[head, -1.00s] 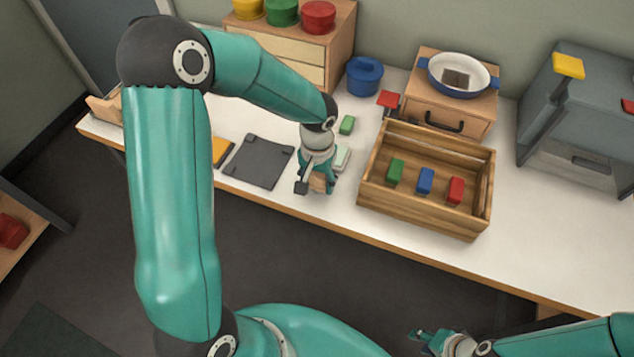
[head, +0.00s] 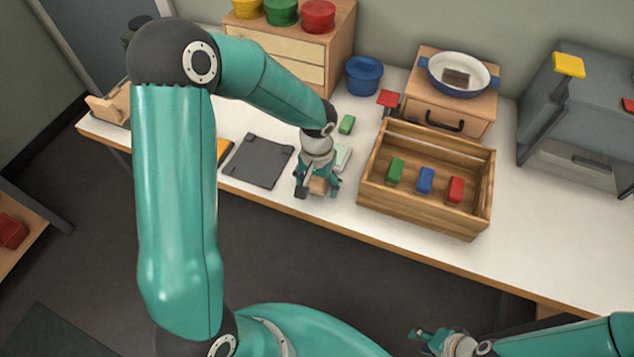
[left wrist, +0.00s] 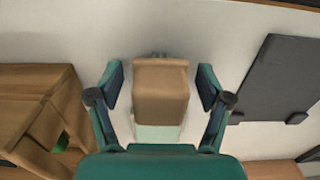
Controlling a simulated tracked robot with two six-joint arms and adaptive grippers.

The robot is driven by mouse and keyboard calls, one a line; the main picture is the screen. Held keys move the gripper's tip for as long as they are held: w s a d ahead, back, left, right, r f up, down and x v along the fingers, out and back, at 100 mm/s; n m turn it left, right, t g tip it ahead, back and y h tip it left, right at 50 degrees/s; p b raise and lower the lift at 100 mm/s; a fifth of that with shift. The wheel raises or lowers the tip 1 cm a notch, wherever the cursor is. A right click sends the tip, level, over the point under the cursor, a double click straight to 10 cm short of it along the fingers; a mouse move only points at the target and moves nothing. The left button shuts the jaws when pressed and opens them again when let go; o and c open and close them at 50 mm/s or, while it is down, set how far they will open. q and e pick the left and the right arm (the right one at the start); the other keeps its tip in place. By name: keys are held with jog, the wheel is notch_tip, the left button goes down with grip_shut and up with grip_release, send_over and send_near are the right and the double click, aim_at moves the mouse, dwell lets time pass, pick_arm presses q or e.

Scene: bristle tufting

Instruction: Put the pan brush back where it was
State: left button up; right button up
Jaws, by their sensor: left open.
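A tan-brown block (head: 318,186), which looks like the pan brush, is at the table's front part beside a pale green pad (head: 343,157). In the left wrist view the block (left wrist: 160,92) is between the fingers of my left gripper (left wrist: 161,82), with a visible gap on each side. My left gripper (head: 317,190) is open around the block. Whether the block rests on the table is unclear. My right gripper (head: 432,340) is low at the bottom right, away from the table; its finger gap is too small to judge.
A wooden crate (head: 412,214) with green, blue and red blocks stands right of my left gripper. A dark grey board (head: 258,162) lies left. A white and blue pan (head: 484,91) sits on a wooden box behind the crate. A small green block (head: 347,125) lies behind the pad.

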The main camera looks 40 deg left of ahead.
pick_arm(q)
notch_tip(320, 180, up, 12)
jog(key=shift+r, duration=0.1)
dwell(0.4)
dwell(0.4)
